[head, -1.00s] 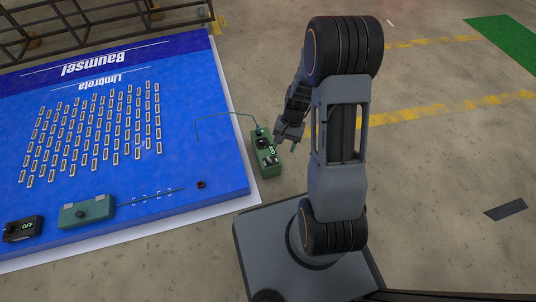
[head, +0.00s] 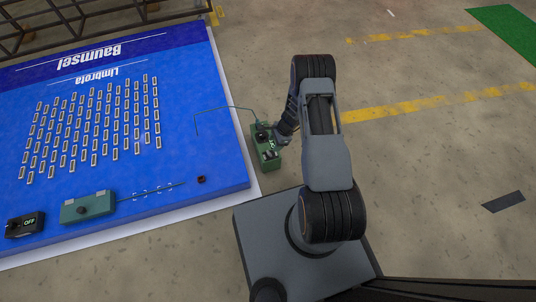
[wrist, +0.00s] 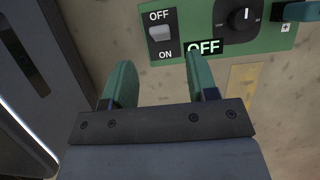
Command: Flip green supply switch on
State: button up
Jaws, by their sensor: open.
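The green supply box (head: 263,160) stands on the floor beside the blue board's right edge. In the wrist view its green face (wrist: 275,44) carries a black switch plate with a pale rocker (wrist: 160,33), marked OFF at the top and ON at the bottom. A small display (wrist: 204,47) beside it reads OFF. A black knob (wrist: 242,17) is to its right. My gripper (wrist: 158,68) is open and empty, its two green fingers apart and pointing toward the box. The switch appears between and beyond the fingertips; I see no contact. In the head view my gripper (head: 280,136) is at the box's right side.
A thin green cable (head: 225,107) runs from the box to the blue board (head: 215,130). A teal box (head: 100,205) and a black box reading OFF (head: 25,226) sit on the board's near edge. Open concrete floor lies to the right.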

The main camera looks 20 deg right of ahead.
aim_at(270, 153)
jog(key=b+x, duration=0.3)
jog(key=x, duration=0.5)
jog(key=shift+a+f, duration=0.1)
jog(key=shift+f, duration=0.15)
jog(key=shift+c, duration=0.3)
jog(key=c, duration=0.9)
jog(key=shift+o, duration=0.2)
jog(key=shift+y+b, duration=0.3)
jog(key=y+b, duration=0.1)
jog(key=d+y+b, duration=0.1)
jog(key=shift+f+y+b, duration=0.1)
jog(key=shift+y+b, duration=0.2)
jog(key=shift+b, duration=0.1)
jog(key=shift+d+y+b, duration=0.3)
jog(key=shift+y+b, duration=0.05)
jog(key=shift+y, duration=0.85)
jog(key=shift+d+y, duration=0.15)
jog(key=shift+y, duration=0.65)
jog(key=shift+d+y, duration=0.2)
jog(key=shift+y, duration=0.6)
